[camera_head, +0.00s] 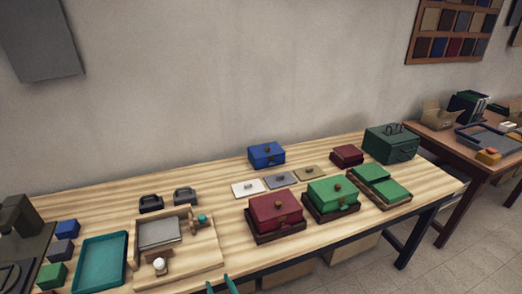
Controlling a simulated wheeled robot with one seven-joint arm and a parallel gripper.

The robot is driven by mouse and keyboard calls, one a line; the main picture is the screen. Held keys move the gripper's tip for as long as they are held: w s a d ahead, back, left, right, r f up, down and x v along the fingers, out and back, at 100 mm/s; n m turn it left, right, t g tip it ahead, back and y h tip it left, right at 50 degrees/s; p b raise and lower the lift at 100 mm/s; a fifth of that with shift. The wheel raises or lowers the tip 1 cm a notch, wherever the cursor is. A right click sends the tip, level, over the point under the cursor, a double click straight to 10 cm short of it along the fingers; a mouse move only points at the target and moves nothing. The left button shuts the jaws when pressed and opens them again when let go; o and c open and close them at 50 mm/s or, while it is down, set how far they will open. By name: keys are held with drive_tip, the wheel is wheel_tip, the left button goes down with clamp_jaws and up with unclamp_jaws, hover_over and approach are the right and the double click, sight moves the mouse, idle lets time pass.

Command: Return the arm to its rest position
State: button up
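Two teal fingertips of my gripper (220,286) show at the bottom edge of the head view, just in front of the wooden table (90,205). They stand apart with nothing visible between them. The rest of my gripper and arm is below the picture and hidden.
Near the fingertips are a wooden fixture (200,257) and a red box (275,214) on a dark base. A green box (333,195), a blue box (266,155) and a teal tray (101,263) also stand on the table. Bare wood lies along the back left.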

drive_tip(key=s+d+f+m+t+h, duration=0.1)
drive_tip(key=s+d+f+m+h, duration=0.15)
drive_tip(key=s+d, duration=0.35)
drive_tip(key=s+d+f+m+t+h, duration=0.1)
drive_tip(key=s+d+f, duration=0.3)
drive_tip(key=s, duration=0.4)
drive_tip(key=s+d+r+m+h, duration=0.1)
drive_tip(key=s+r, duration=0.1)
drive_tip(key=s, duration=0.7)
drive_tip(key=s+d+r+t+h, duration=0.1)
drive_tip(key=s+r, duration=0.1)
drive_tip(key=s, duration=0.7)
drive_tip(key=shift+m, duration=0.35)
